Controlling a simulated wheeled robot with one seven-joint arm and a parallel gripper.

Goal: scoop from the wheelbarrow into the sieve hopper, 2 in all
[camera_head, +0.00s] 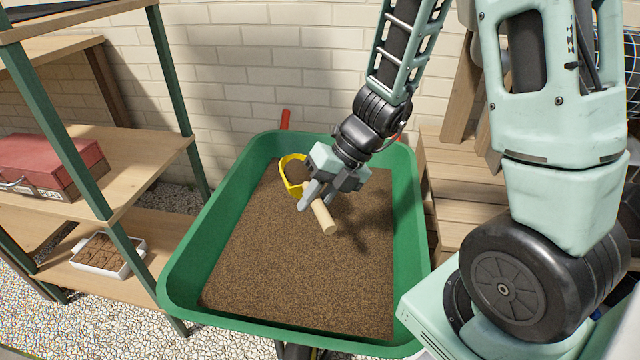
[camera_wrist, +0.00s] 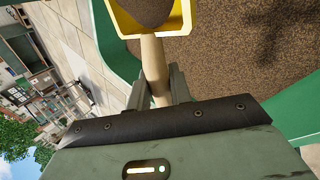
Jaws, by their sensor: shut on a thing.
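The green wheelbarrow (camera_head: 183,262) stands in the middle of the head view, filled with brown gravel (camera_head: 285,270). My gripper (camera_head: 312,198) is over the far part of the wheelbarrow, shut on the wooden handle (camera_head: 323,217) of a yellow scoop (camera_head: 291,188). The scoop holds brown material and is at the far left of the gravel; I cannot tell whether it touches the surface. In the wrist view the scoop (camera_wrist: 119,18) is at the top, its handle (camera_wrist: 154,68) between the fingers. I cannot make out the sieve hopper.
A wooden shelf (camera_head: 130,185) with green posts stands left, holding a red box (camera_head: 48,163) and a white tray (camera_head: 97,268) of brown blocks. Wooden steps (camera_head: 465,190) stand to the right of the wheelbarrow. A brick wall (camera_head: 235,75) closes the back.

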